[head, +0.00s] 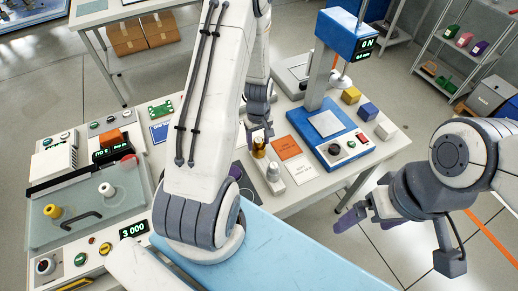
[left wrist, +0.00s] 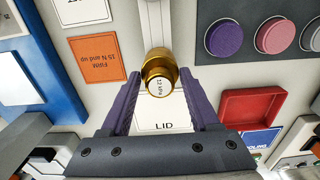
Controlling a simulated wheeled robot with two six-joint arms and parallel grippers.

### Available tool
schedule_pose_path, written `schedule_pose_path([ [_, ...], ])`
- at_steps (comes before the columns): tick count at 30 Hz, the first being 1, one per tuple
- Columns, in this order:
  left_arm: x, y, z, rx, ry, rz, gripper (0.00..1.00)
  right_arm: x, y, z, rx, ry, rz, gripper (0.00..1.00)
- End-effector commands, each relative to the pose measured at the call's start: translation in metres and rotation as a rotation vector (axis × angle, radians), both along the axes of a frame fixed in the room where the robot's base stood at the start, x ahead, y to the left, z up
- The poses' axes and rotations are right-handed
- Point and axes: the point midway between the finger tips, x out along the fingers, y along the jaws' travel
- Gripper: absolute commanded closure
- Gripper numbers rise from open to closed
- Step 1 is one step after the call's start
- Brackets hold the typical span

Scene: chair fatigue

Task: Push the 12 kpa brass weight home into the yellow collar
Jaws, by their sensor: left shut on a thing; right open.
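The brass weight (left wrist: 159,75), marked 12 kPa, is between the two purple fingers of my left gripper (left wrist: 160,82), which is shut on it. In the head view the brass weight (head: 259,149) shows just below my left gripper (head: 261,134), over a narrow white rack. I cannot tell whether it touches the rack. A yellow round fitting (head: 54,211), which seems to be the yellow collar, stands on a glassy lid at the far left, well away from the weight. My right gripper (head: 398,243) is open and empty at the right, off the table.
A silver weight (head: 273,172) stands on the rack close to the brass one. A white fitting (head: 106,189) and a black handle (head: 81,220) are on the lid. A blue press (head: 330,150) stands to the right. An orange card (head: 285,148) lies beside the rack.

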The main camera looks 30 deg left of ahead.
Motion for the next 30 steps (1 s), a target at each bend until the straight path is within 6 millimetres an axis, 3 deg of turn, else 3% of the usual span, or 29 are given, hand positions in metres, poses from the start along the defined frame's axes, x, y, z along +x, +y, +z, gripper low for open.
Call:
schedule_pose_path([
  [30,0.001,0.0,0.034,0.0,-0.001,0.0,0.87,0.0,0.0,0.028,0.0,0.0,0.0,0.02],
])
